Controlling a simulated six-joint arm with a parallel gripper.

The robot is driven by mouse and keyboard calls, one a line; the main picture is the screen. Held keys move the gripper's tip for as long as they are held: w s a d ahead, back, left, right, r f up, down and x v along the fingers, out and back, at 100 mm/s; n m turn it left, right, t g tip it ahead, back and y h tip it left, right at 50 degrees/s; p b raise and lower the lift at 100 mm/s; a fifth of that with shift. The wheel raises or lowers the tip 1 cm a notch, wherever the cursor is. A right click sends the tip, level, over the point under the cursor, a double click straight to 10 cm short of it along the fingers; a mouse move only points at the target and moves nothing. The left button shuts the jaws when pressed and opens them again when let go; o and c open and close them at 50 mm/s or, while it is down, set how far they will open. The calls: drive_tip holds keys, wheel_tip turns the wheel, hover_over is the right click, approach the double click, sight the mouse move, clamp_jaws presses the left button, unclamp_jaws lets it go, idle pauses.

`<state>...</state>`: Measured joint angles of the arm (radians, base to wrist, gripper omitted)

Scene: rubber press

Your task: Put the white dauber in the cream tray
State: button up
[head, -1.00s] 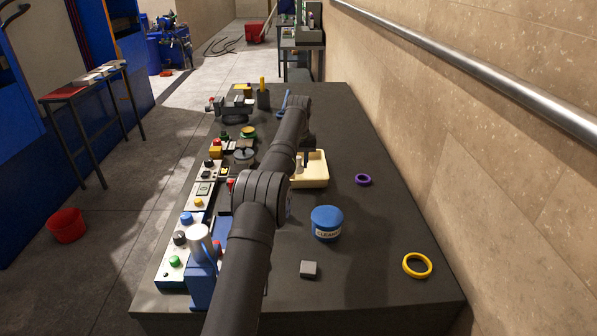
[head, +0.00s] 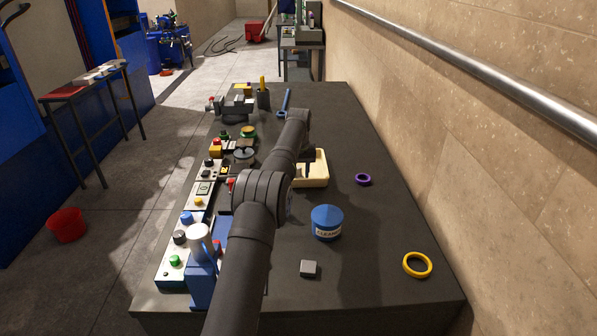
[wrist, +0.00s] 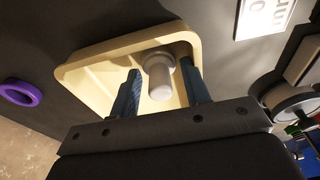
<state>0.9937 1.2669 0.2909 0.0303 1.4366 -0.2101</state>
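The cream tray (head: 314,182) stands mid-table, partly hidden behind my arm in the head view. In the wrist view the tray (wrist: 88,70) lies just beyond my fingers. The white dauber (wrist: 160,78), with a pale grey wider end, shows inside the tray's outline, between my fingers. My gripper (wrist: 161,76) is open, with a gap on each side of the dauber. I cannot tell whether the dauber stands or lies on the tray floor. In the head view my gripper (head: 308,157) is over the tray, and the dauber is hidden.
A blue-lidded cleaner tub (head: 326,223), a purple ring (head: 363,179), a yellow ring (head: 417,265) and a small grey block (head: 309,269) are on the right half. Control boxes (head: 199,200) line the left edge. A blue wrench (head: 285,103) lies at the far end.

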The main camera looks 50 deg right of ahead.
drive_tip(key=shift+r, duration=0.1)
wheel_tip(320, 180, up, 12)
drive_tip(key=s+a, duration=0.1)
drive_tip(key=shift+s+a, duration=0.15)
idle(0.4)
drive_tip(key=f, duration=0.4)
drive_tip(key=w+d+f, duration=0.1)
drive_tip(key=f, duration=0.7)
drive_tip(key=shift+w+d+f, duration=0.15)
drive_tip(key=shift+f, duration=0.1)
wheel_tip(320, 180, up, 2)
drive_tip(key=shift+r, duration=0.65)
